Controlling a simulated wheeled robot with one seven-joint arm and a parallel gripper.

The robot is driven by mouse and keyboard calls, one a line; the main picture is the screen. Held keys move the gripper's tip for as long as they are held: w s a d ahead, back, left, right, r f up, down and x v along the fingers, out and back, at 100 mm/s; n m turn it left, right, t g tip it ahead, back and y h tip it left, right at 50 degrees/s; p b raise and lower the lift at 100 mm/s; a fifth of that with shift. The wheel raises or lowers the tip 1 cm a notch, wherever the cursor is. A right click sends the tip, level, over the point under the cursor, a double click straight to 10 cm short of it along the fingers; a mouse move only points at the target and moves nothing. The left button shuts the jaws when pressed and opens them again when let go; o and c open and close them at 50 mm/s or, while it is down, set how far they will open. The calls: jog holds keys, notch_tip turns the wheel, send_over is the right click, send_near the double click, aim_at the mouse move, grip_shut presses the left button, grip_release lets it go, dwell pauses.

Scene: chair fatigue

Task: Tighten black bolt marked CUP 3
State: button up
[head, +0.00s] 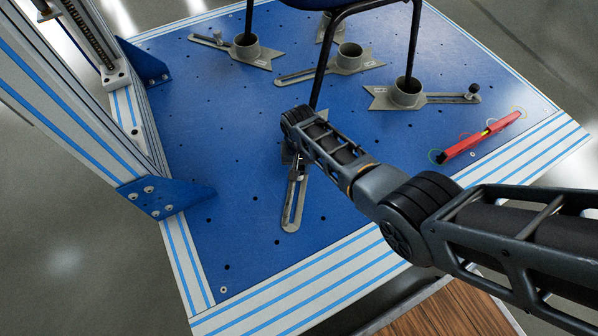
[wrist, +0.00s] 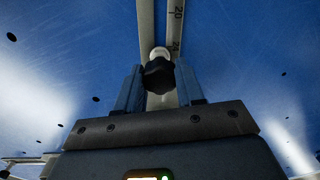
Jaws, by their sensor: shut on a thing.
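My gripper (head: 298,168) is low over the near slotted grey arm (head: 290,212) on the blue plate. In the wrist view my gripper (wrist: 160,82) has its two bluish fingers on either side of a black bolt knob (wrist: 159,75) and is shut on it. The bolt sits on the slotted arm (wrist: 175,22), which carries scale numbers, one reading 20. A pale round part (wrist: 160,52) shows just beyond the knob. My arm hides most of this arm's cup and the foot of the chair leg in the head view. No CUP 3 mark is readable.
Several other grey cups with slotted arms stand on the blue plate (head: 235,150), including a right one (head: 407,92) with its own black bolt (head: 472,90). Black chair legs (head: 322,55) rise beyond my gripper. A red tool (head: 480,138) lies at right. A frame post (head: 75,95) stands left.

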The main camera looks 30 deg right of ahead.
jog(key=shift+m, duration=1.4)
jog(key=m, duration=0.4)
jog(key=shift+m, duration=0.3)
jog(key=m, duration=0.3)
jog(key=shift+p, duration=0.3)
jog(key=shift+m, duration=0.4)
jog(key=m, duration=0.3)
jog(key=shift+m, duration=0.3)
